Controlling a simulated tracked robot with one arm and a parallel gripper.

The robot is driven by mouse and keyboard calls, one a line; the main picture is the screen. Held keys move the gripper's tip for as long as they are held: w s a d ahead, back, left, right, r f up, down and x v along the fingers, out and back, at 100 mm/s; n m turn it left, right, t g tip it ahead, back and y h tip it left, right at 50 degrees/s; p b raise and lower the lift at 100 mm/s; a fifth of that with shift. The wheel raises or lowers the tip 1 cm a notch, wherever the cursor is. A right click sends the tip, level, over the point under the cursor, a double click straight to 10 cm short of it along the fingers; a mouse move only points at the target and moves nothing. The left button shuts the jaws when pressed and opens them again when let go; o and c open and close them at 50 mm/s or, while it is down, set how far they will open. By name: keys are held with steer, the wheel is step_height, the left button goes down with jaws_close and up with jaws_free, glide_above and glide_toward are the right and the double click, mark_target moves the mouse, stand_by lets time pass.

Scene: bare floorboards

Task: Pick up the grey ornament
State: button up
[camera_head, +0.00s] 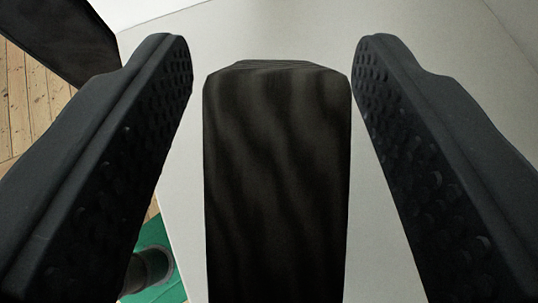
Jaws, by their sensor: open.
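A dark grey, nearly black block with faint wavy streaks, which seems to be the ornament (277,185), fills the middle of the view. It has a narrow bevelled top end, and its lower part runs out of the bottom of the picture. It is over a pale grey surface (420,60). My gripper (275,65) is open, with one studded black finger on each side of the block. A gap shows between the block and each finger, narrower near the fingertips, so neither visibly touches it.
A dark panel-like thing (65,35) is at the top left. Wooden floorboards (20,105) show at the left beyond the pale surface's edge. A green surface (155,240) with a dark round thing (150,268) is low at the left. The pale surface to the right is clear.

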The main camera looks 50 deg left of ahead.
jaws_close()
steer(key=shift+r, duration=0.15)
